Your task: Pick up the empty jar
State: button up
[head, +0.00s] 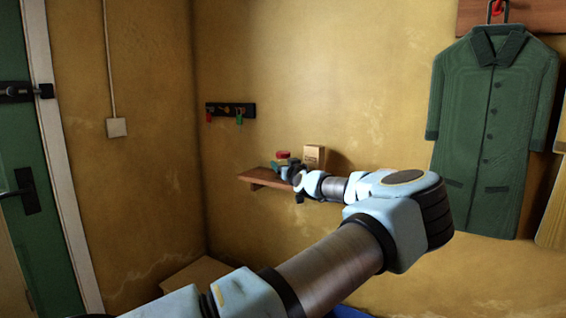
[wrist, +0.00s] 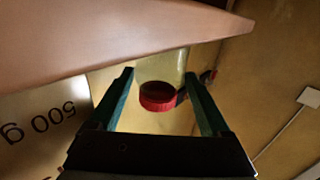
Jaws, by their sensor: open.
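A clear jar (wrist: 172,66) with a red lid (wrist: 158,98) shows in the wrist view, which appears upside down. It stands at the shelf's edge, and its glass looks empty. My gripper (wrist: 158,74) is open, with one dark green finger on each side of the jar in the picture. I cannot tell how deep the jar is between the fingers, and no contact is clear. In the head view, my gripper (head: 287,170) is at the wooden shelf (head: 262,178), by a small red-topped thing (head: 282,155) that is probably the jar; my arm partly hides it.
A tan package (head: 314,156) stands on the shelf to the right; its "500 g" side (wrist: 40,125) is close by in the wrist view. A key rack (head: 230,109) hangs on the wall at left. A green coat (head: 492,130) hangs at right.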

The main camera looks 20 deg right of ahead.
jog(key=shift+w, duration=1.05)
jog(key=c, duration=1.2)
